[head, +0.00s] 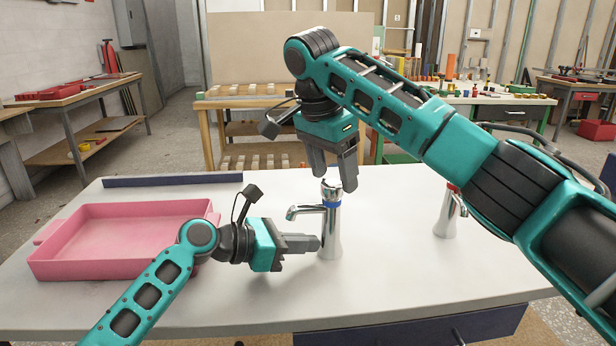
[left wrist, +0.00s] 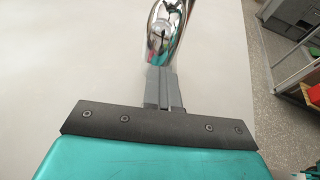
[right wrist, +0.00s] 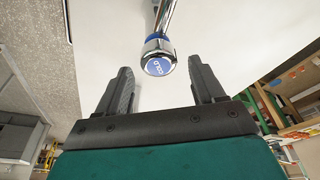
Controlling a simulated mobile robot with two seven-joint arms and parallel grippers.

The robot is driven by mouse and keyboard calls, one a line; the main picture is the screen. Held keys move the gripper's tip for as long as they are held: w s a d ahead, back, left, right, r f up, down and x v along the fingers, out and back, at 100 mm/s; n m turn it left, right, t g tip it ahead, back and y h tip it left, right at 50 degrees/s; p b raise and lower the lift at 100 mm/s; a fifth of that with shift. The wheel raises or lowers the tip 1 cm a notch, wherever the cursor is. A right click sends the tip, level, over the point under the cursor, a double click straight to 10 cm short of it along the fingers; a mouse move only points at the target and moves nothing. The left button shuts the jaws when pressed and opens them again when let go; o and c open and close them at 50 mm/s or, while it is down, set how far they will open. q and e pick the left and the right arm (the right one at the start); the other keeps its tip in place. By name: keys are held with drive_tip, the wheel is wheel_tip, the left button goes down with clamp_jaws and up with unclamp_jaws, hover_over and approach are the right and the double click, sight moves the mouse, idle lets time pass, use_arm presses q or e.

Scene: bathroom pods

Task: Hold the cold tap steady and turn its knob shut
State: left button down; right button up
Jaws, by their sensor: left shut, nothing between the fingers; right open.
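The cold tap (head: 331,222) is a chrome tap with a blue ring, standing upright on the white counter with its spout toward the left. In the left wrist view the tap body (left wrist: 165,30) rises just past the fingertips; contact is unclear.
A second chrome tap (head: 446,213) with a red mark stands to the right, partly behind my right arm. A pink tray (head: 125,240) lies on the left of the white counter (head: 400,270). A dark strip (head: 172,180) lies along the back left. The front middle is clear.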

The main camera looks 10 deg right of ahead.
sight(336, 183)
drive_tip(key=shift+r, duration=0.85)
drive_tip(key=n, duration=0.2)
drive_tip(key=n+y, duration=0.1)
drive_tip(key=n, duration=0.2)
drive_tip(key=shift+w+d+r+y, duration=0.1)
drive_tip(key=shift+w+r+y, duration=0.1)
drive_tip(key=shift+y, duration=0.1)
drive_tip(key=n, duration=0.2)
drive_tip(key=n+y, duration=0.1)
drive_tip(key=n, duration=0.3)
drive_tip(key=shift+r+t+y, duration=0.4)
drive_tip(key=n, duration=0.2)
drive_tip(key=r+n+y, duration=0.1)
drive_tip(key=n, duration=0.2)
drive_tip(key=shift+r+n+y, duration=0.15)
drive_tip(key=shift+n+y, duration=0.15)
drive_tip(key=n, duration=0.1)
drive_tip(key=r+n+y, duration=0.1)
drive_tip(key=n, duration=0.3)
drive_tip(key=shift+s+r+t+y, duration=0.15)
drive_tip(key=shift+s+t+y, duration=0.15)
drive_tip(key=shift+t, duration=0.1)
drive_tip(key=shift+f, duration=4.45)
